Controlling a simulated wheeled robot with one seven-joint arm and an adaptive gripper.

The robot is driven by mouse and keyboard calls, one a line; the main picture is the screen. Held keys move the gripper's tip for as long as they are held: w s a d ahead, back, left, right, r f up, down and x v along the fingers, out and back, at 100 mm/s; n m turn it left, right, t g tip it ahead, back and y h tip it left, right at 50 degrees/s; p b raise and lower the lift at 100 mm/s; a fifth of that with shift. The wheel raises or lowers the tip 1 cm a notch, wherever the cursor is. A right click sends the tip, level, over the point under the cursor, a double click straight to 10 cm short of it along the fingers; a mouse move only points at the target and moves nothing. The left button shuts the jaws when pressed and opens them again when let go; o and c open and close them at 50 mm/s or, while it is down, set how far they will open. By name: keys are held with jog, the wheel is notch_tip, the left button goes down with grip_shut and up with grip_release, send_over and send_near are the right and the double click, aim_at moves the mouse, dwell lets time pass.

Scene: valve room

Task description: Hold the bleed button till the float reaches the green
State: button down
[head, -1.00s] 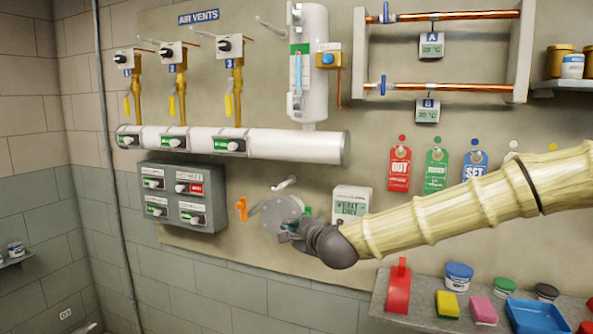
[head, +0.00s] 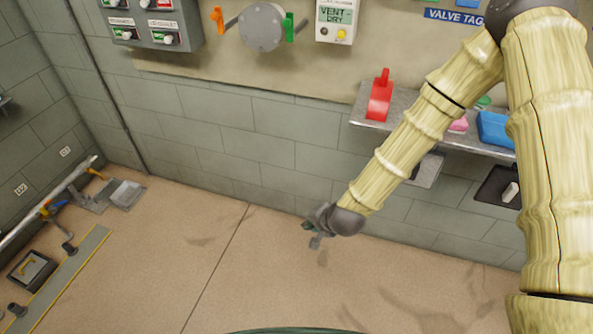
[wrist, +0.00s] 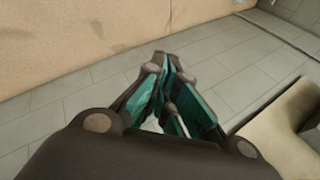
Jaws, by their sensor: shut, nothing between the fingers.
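My gripper (head: 315,231) hangs low in the head view, in front of the lower grey wall near the floor and well below the wall panel. In the wrist view its teal-padded fingers (wrist: 166,98) are drawn together, with nothing between them. The float gauge with its green band and the blue button beside it are out of both views. A small display box (head: 336,20) at the top of the head view reads "VENT DRY" and has a dark button and a yellow button. My gripper is apart from it.
A round grey flange (head: 262,28) has orange and green handles beside it. A shelf (head: 362,115) with a red bracket (head: 379,97), a pink block (head: 458,125) and a blue tray (head: 495,131) juts out behind my arm. Open floor (head: 210,280) lies below.

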jog(key=s+d+f+n+g+h, duration=0.1)
jog(key=s+d+f, duration=0.3)
jog(key=s, duration=0.6)
jog(key=s+d+f+n+g+h, duration=0.1)
jog(key=s+d+f+n+g, duration=0.2)
jog(key=s+d, duration=0.5)
jog(key=s+d+f+n+g+h, duration=0.1)
jog(key=s+d+f+n, duration=0.3)
jog(key=s, duration=0.9)
notch_tip(320, 180, down, 2)
jog(key=d+g, duration=0.1)
jog(key=d, duration=0.1)
jog(key=shift+d+f+h, duration=0.2)
jog(key=shift+d+h, duration=0.1)
jog(key=shift+h, duration=0.1)
